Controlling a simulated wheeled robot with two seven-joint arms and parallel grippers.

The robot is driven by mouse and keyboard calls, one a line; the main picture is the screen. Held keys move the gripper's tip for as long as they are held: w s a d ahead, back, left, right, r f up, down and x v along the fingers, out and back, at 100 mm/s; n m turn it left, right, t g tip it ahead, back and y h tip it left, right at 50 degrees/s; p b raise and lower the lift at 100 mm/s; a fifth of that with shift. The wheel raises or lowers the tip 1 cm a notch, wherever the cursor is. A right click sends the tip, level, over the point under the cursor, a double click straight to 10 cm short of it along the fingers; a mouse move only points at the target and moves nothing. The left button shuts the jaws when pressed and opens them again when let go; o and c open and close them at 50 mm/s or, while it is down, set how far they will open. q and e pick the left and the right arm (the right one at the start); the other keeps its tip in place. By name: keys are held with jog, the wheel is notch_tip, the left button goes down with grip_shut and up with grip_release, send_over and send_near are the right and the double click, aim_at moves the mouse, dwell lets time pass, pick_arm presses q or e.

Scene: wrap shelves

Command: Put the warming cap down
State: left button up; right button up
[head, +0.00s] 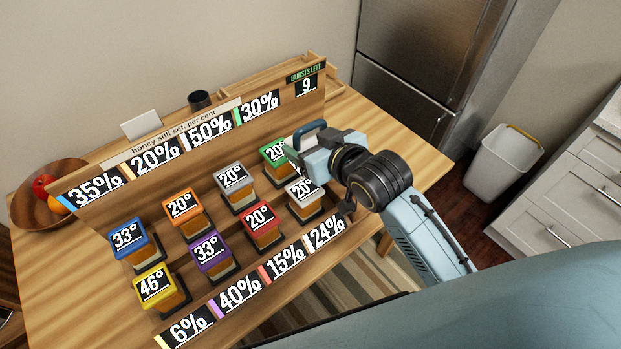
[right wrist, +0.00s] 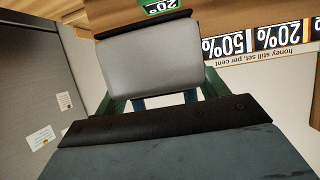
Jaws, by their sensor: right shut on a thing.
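My right gripper (head: 308,152) comes in from the right and is shut on the warming cap. The cap shows in the right wrist view as a pale grey block (right wrist: 150,60) with a dark edge, between the fingers. In the head view the gripper hides much of it. The gripper is at the right end of the wooden rack, over or beside the green jar (head: 274,150) and the white jar (head: 304,188), both reading 20°. I cannot tell whether the cap touches either jar. My left gripper is out of view.
Other jars stand in the rack: blue (head: 128,236), orange (head: 181,205), grey (head: 233,177), yellow (head: 155,283), purple (head: 208,250) and red (head: 259,217). The back board (head: 150,190) carries percent signs and a counter reading 9. A fruit bowl (head: 25,215) stands left. The table's right end is clear.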

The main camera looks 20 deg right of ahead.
jog(key=shift+w+a+f+n+y, duration=0.15)
jog(key=shift+w+a+y, duration=0.05)
jog(key=shift+a, duration=0.15)
jog(key=shift+w+a+f+n+y, duration=0.1)
jog(key=shift+w+a+n+y, duration=0.1)
jog(key=shift+a, duration=0.1)
notch_tip(320, 180, down, 6)
jog(key=shift+r+b, duration=0.25)
jog(key=shift+b, duration=0.1)
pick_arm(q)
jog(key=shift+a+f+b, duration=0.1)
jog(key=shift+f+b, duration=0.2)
pick_arm(e)
jog(key=shift+f, duration=2)
jog(key=shift+f, duration=0.15)
jog(key=o, duration=1.3)
jog(key=shift+s, duration=0.1)
jog(key=shift+o, duration=0.2)
